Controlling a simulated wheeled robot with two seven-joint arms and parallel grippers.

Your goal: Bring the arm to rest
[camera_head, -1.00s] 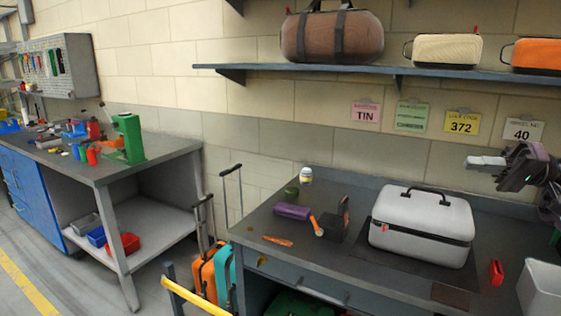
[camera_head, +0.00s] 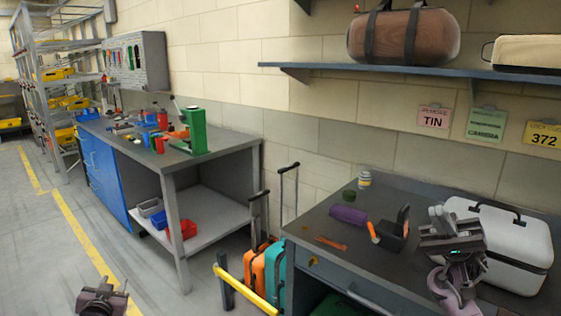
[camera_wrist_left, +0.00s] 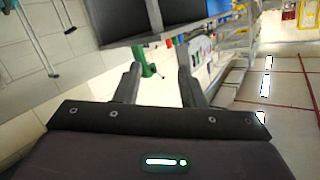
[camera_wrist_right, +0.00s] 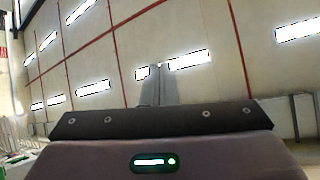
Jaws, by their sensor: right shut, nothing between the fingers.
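My right gripper (camera_head: 438,214) is raised in front of the white case on the right-hand bench in the head view. In the right wrist view its two fingers (camera_wrist_right: 157,72) are together with nothing between them, and they point toward the ceiling and its lights. My left gripper (camera_head: 103,290) shows at the bottom left of the head view, above the grey floor. In the left wrist view its fingers (camera_wrist_left: 158,70) stand apart with nothing between them.
The right bench (camera_head: 300,230) holds a white case (camera_head: 515,240), a purple case (camera_head: 348,215) and a small black box (camera_head: 394,232). Orange and teal suitcases (camera_head: 262,268) stand beside it, near a yellow rail (camera_head: 245,290). Left is another bench (camera_head: 165,160); floor around my left gripper is clear.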

